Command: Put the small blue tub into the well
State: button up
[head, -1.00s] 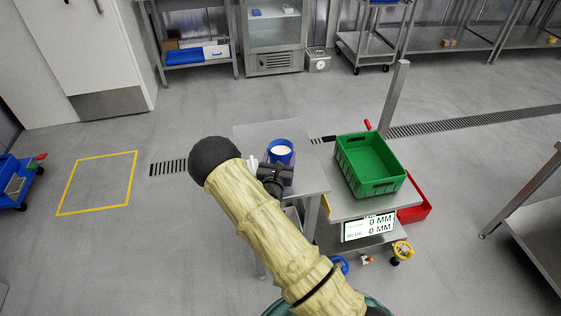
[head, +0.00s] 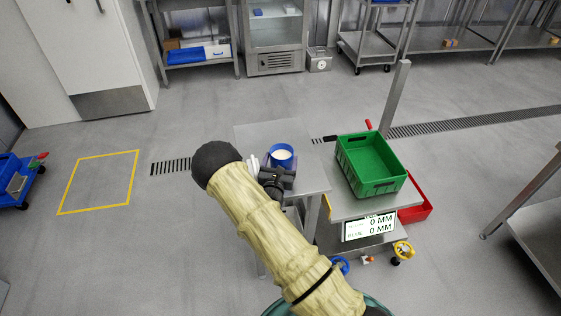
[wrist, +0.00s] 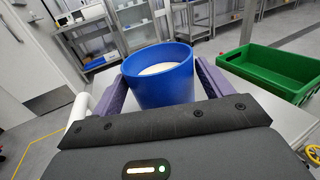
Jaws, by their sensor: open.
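The small blue tub (head: 281,158) stands upright on the grey metal table, with pale contents showing at its open top. In the wrist view the tub (wrist: 163,88) is between the two purple fingers of my gripper (wrist: 160,82). The fingers are open, one on each side of it; I cannot tell whether either touches it. In the head view my gripper (head: 277,172) is at the tub's near side, and my arm hides part of the table. I cannot make out which part here is the well.
A green crate (head: 370,186) stands on a stand to the right of the table (head: 262,132). A display reading 0 MM (head: 369,227) hangs at its front. A red bin (head: 415,208) is low on the right. A white object (wrist: 76,108) is close left of the gripper.

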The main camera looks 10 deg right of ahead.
jog(key=v, duration=1.1)
jog(key=shift+s+a+b, duration=0.15)
jog(key=shift+s+b, duration=0.2)
jog(key=shift+b, duration=0.05)
jog(key=shift+f, duration=0.1)
